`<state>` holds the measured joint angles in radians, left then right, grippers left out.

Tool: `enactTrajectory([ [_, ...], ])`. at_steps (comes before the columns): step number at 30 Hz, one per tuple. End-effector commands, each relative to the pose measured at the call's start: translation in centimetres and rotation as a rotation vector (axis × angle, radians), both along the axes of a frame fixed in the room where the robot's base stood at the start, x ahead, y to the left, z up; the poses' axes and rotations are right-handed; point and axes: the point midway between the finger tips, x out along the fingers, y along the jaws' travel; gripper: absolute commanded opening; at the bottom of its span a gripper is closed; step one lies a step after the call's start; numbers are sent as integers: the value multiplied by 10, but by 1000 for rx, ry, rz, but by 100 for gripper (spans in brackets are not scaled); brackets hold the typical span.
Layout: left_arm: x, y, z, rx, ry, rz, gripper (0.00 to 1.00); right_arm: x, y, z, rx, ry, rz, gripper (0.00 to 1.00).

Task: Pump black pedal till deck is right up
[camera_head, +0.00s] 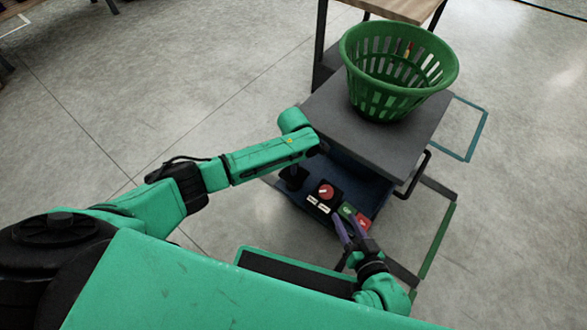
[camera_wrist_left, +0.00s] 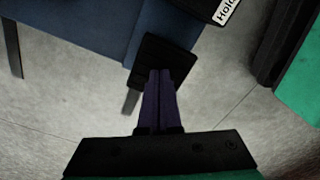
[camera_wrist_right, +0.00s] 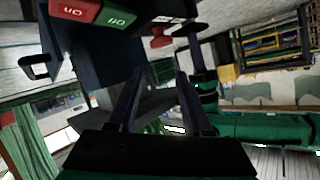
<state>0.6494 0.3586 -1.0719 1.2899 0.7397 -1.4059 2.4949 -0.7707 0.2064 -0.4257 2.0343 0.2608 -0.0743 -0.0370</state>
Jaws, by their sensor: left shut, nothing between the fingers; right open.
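The black pedal (camera_wrist_left: 168,50) shows in the left wrist view, beside the blue body of the lift cart. My left gripper (camera_wrist_left: 161,74) is shut and empty, its fingertips over the pedal; I cannot tell whether they touch. In the head view my left arm largely hides this spot. The grey deck (camera_head: 345,125) sits above the blue base (camera_head: 370,187) and carries a green basket (camera_head: 385,103). My right gripper (camera_head: 346,219) is open and empty near the green button (camera_head: 347,210) and red button (camera_head: 363,221). Its fingers (camera_wrist_right: 158,73) stand apart in the right wrist view.
A red knob (camera_head: 326,191) and white labels (camera_head: 318,204) sit on the control panel. A black handle (camera_head: 414,177) juts from the cart's right side. A wooden-topped table (camera_head: 405,8) stands behind the deck. The floor to the left is open.

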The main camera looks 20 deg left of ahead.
Motion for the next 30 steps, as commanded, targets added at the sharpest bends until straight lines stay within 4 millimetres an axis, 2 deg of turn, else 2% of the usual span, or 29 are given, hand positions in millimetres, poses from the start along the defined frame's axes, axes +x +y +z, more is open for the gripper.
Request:
enactTrajectory([
  [3, -1, 0, -11, 0, 1, 1, 0, 0, 0, -6, 0, 0, 0, 50],
  [7, 0, 0, -6, 1, 0, 0, 0, 0, 0, -1, 0, 0, 0, 50],
  [21, -1, 0, 36, 1, 3, -1, 0, 0, 0, 53, 0, 0, 0, 50],
  [30, -1, 0, 34, 1, 1, -1, 0, 0, 0, 52, 0, 0, 0, 50],
])
